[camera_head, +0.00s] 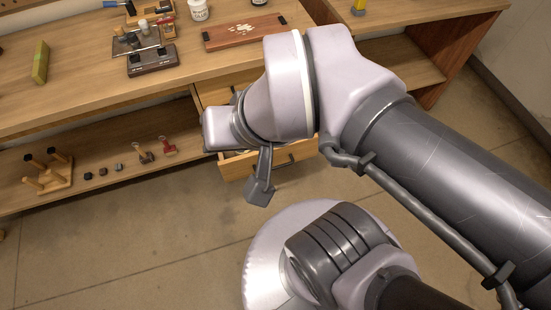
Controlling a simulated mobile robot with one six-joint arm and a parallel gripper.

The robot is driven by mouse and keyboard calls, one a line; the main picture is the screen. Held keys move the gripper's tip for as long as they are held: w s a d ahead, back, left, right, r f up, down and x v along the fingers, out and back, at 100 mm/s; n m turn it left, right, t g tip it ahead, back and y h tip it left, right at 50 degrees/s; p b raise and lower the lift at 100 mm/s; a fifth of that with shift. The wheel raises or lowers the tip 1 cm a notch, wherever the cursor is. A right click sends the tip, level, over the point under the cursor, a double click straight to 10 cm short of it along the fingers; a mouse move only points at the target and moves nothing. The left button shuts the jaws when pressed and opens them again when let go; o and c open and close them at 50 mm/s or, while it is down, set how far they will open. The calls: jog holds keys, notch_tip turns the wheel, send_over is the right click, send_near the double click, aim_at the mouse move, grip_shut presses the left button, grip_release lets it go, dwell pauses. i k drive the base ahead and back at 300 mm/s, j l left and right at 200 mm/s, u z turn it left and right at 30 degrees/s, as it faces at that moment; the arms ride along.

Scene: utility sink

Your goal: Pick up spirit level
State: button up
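A yellow-green bar (40,62), which looks like the spirit level, lies on the left part of the wooden bench top. It is small here and its markings cannot be made out. My arm reaches in from the right. A dark finger-like part of my gripper (260,189) hangs below the wrist, in front of the bench. The rest of the gripper is hidden behind my arm, so its opening does not show. The gripper is well to the right of the bar and apart from it.
The bench (95,85) also bears a dark tool block (152,60), a reddish board (244,32) and a white jar (198,10). A drawer (272,160) stands open below. The lower shelf (110,182) holds clamps and small blocks. Bench top around the bar is clear.

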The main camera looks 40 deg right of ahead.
aim_at(40, 64)
jog(key=i+j, duration=1.8)
jog(key=i+j+u, duration=0.05)
jog(key=j, duration=0.05)
